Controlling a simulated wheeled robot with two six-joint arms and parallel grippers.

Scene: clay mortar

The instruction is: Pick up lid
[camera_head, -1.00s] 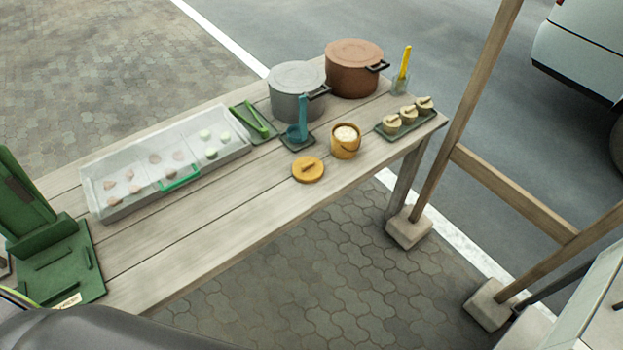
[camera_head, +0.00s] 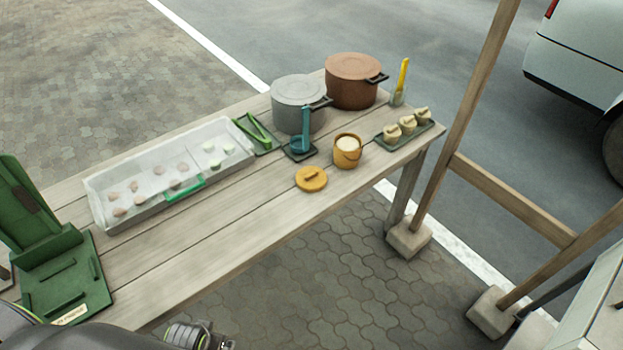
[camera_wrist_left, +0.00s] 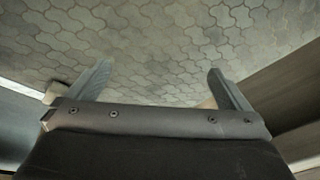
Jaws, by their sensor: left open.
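An orange-yellow round lid (camera_head: 311,179) with a small bar handle lies flat on the wooden table near its front edge. An orange pot (camera_head: 347,152) with pale contents stands open just to the right of and behind the lid. In the left wrist view my left gripper (camera_wrist_left: 158,82) is open and empty, its two fingers spread over paving. In the head view only part of my left arm (camera_head: 195,335) shows at the bottom left, well apart from the lid. My right gripper is not in view.
A wooden post (camera_head: 470,110) rises at right.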

